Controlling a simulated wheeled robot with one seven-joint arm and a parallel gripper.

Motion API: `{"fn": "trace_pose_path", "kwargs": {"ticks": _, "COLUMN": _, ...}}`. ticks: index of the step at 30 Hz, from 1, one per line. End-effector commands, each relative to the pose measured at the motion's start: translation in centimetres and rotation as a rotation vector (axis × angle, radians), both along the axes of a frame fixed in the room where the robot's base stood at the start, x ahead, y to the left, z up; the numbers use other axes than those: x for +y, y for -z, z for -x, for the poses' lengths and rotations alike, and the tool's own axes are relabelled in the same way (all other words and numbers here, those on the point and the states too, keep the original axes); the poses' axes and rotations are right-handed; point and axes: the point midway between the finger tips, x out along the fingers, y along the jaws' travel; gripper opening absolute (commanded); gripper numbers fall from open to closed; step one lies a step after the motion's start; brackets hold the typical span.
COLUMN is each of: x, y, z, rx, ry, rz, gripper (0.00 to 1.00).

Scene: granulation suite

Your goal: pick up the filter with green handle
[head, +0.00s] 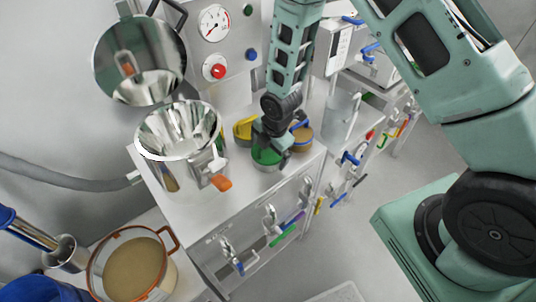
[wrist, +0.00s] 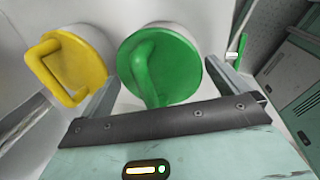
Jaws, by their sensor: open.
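The filter with green handle (head: 266,156) stands on the metal worktop, right of the steel bowl, partly covered by my gripper in the head view. In the wrist view the green filter (wrist: 168,68) shows its round green top with a raised handle bar, lying between my fingers. My gripper (head: 270,146) is open above and around the green handle; its two fingers also show in the wrist view (wrist: 165,88), one on each side. I cannot tell whether they touch it.
A yellow-handled filter (wrist: 72,68) stands close on the left, near my left finger. A blue-rimmed filter (head: 302,136) stands to the right. A steel bowl (head: 180,135) with an open lid (head: 138,55) takes up the left of the worktop (head: 215,205).

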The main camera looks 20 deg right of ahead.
Motion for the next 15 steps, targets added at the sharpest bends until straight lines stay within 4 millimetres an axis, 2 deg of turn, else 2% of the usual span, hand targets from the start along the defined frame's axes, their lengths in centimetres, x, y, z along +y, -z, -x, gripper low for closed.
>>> {"fn": "trace_pose_path", "kwargs": {"ticks": 1, "x": 0.00, "y": -0.01, "z": -0.01, "rx": 0.000, "ry": 0.000, "rz": 0.000, "gripper": 1.00}}
{"fn": "trace_pose_path", "kwargs": {"ticks": 2, "x": 0.00, "y": -0.01, "z": -0.01, "rx": 0.000, "ry": 0.000, "rz": 0.000, "gripper": 0.94}}
{"fn": "trace_pose_path", "kwargs": {"ticks": 5, "x": 0.01, "y": -0.02, "z": 0.00, "rx": 0.000, "ry": 0.000, "rz": 0.000, "gripper": 0.67}}
{"fn": "trace_pose_path", "kwargs": {"ticks": 15, "x": 0.03, "y": -0.23, "z": -0.04, "rx": -0.001, "ry": 0.000, "rz": 0.000, "gripper": 0.66}}
